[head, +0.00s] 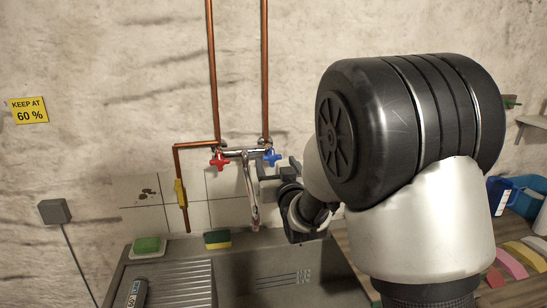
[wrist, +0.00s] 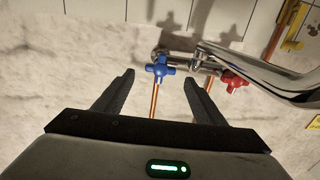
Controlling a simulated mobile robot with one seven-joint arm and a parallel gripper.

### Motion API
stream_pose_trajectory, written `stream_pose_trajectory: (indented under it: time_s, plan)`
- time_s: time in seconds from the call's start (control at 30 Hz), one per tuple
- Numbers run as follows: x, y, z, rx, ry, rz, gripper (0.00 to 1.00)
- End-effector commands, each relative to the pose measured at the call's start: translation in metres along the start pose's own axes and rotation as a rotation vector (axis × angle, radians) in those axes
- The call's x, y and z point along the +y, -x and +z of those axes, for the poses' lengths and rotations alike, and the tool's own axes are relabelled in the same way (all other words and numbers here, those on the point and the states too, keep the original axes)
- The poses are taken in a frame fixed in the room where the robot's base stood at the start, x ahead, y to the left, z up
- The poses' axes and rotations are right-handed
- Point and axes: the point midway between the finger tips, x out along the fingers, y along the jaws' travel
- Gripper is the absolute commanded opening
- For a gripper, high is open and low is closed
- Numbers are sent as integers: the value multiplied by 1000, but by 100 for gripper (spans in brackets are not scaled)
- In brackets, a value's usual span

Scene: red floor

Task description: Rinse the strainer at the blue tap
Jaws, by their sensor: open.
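The blue tap handle (head: 271,157) is on the right of the wall-mounted chrome mixer, above the sink. My gripper (head: 275,170) is open and empty, up close by this handle. In the wrist view the blue tap handle (wrist: 160,69) lies between the two fingertips of my gripper (wrist: 158,77), a little beyond them; I cannot tell any contact. The red tap handle (head: 220,159) is on the left of the mixer. The chrome spout (head: 251,190) hangs down over the sink (head: 248,272); I see no clear water stream. I cannot make out the strainer; my arm hides part of the sink.
Copper pipes (head: 264,75) run up the wall. A yellow-handled valve (head: 180,193) is left of the mixer. A sponge (head: 217,240) and a green block (head: 147,245) lie on the sink's back edge. A dark labelled object (head: 136,293) is front left. Blue containers (head: 503,193) stand right.

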Motion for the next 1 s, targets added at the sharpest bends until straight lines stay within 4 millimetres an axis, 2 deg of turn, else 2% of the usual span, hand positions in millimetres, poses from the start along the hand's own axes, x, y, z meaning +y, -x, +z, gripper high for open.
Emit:
stream_pose_trajectory:
  time_s: [0.1,0.3,0.63,0.9,1.0]
  plan:
    - [0,-21,0,0,1,-1,64]
    - [0,-40,0,0,0,-1,64]
    - [0,-43,0,0,0,0,64]
    - [0,-43,0,0,0,0,23]
    - [0,-43,2,1,11,0,23]
